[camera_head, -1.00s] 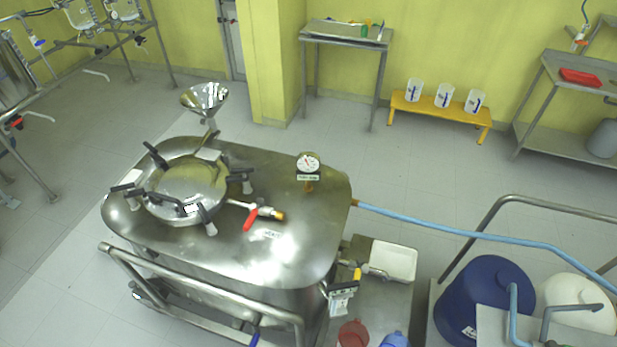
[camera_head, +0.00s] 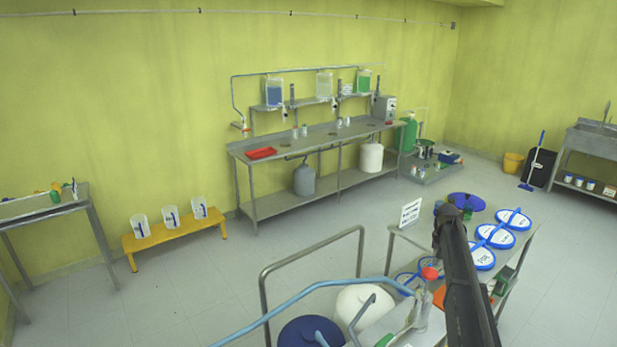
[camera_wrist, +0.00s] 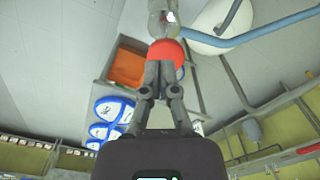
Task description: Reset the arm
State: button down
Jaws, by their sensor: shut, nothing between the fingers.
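My gripper (camera_wrist: 160,62) shows in the wrist view with its two grey fingers together and nothing between them. A red cap (camera_wrist: 172,46) lies behind the fingertips in that view, and a clear bottle (camera_wrist: 162,15) extends beyond it. I cannot tell whether the fingers touch the cap. In the head view, my dark arm (camera_head: 460,275) rises at the lower right, beside the clear bottle (camera_head: 422,308) with its red cap (camera_head: 430,273). My fingertips cannot be made out in the head view.
Blue-and-white round lids (camera_head: 496,236) and a white sign (camera_head: 411,212) are on the table by my arm. A blue hose (camera_head: 300,292), a metal rail (camera_head: 315,247), a blue drum (camera_head: 310,333) and a white drum (camera_head: 362,305) are nearby. Open floor (camera_head: 210,285) lies left.

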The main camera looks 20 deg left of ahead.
jog(key=s+f+b, duration=0.2)
jog(key=s, duration=1.1)
jog(key=s+f+b, duration=0.2)
jog(key=s+f, duration=0.1)
jog(key=s, duration=1.1)
jog(key=s+d+f+n+b, duration=0.1)
jog(key=s+f+b, duration=0.1)
jog(key=s, duration=1.1)
jog(key=shift+s+f+b, duration=0.15)
jog(key=shift+f+b, duration=0.1)
jog(key=shift+b, duration=0.3)
